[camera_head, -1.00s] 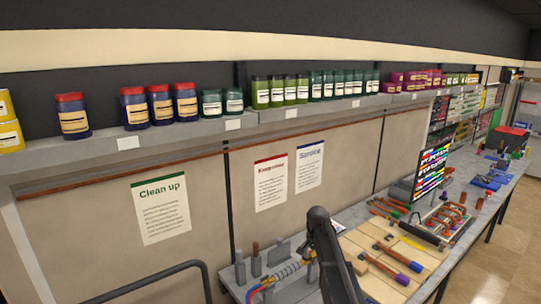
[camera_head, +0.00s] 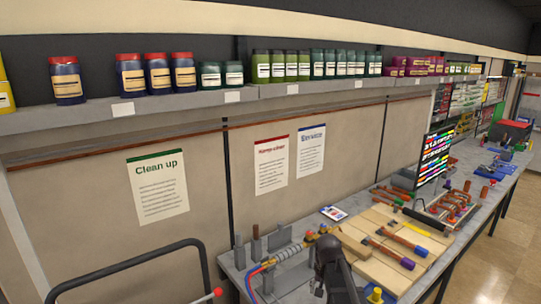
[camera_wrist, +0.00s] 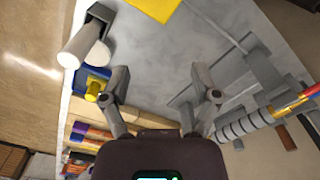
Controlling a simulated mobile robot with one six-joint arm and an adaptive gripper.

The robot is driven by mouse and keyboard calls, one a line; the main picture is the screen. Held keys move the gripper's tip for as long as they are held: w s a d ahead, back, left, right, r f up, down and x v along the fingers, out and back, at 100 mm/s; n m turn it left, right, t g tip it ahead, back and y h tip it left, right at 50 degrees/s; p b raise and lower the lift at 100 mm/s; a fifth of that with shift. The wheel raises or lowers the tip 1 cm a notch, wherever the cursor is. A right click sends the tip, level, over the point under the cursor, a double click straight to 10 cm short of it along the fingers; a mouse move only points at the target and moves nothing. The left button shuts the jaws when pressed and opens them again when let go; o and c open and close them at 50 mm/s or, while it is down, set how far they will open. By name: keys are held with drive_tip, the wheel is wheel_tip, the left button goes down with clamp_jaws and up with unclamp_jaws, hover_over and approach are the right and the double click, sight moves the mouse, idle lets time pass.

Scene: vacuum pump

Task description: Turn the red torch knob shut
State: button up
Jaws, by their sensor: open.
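The torch (camera_head: 289,254) lies on the bench in the head view, with a grey ribbed handle and red and blue hoses at its left end. Small red and yellow parts (camera_head: 311,236) show at its right end, too small to tell which is the knob. In the wrist view the ribbed torch handle (camera_wrist: 243,124) is at the right, with brass, red and blue parts running to the right edge. My gripper (camera_wrist: 161,84) is open and empty above the grey bench top, left of the torch and apart from it. In the head view my dark arm hides the fingers.
Wooden boards (camera_head: 380,240) with tools lie right of the torch. A blue block with a yellow knob (camera_wrist: 93,88) and a white cylinder (camera_wrist: 84,45) sit left of my gripper in the wrist view. Grey upright blocks (camera_head: 276,240) stand behind the torch. Bare bench lies between the fingers.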

drive_tip(key=s+f+n+b, duration=0.3)
drive_tip(key=s+f+b, duration=0.4)
drive_tip(key=s, duration=0.6)
drive_tip(key=shift+s+f+n, duration=0.2)
drive_tip(key=shift+f+n, duration=0.1)
drive_tip(key=shift+f, duration=0.45)
idle(0.8)
drive_tip(key=shift+c, duration=0.2)
drive_tip(key=shift+c, duration=1.3)
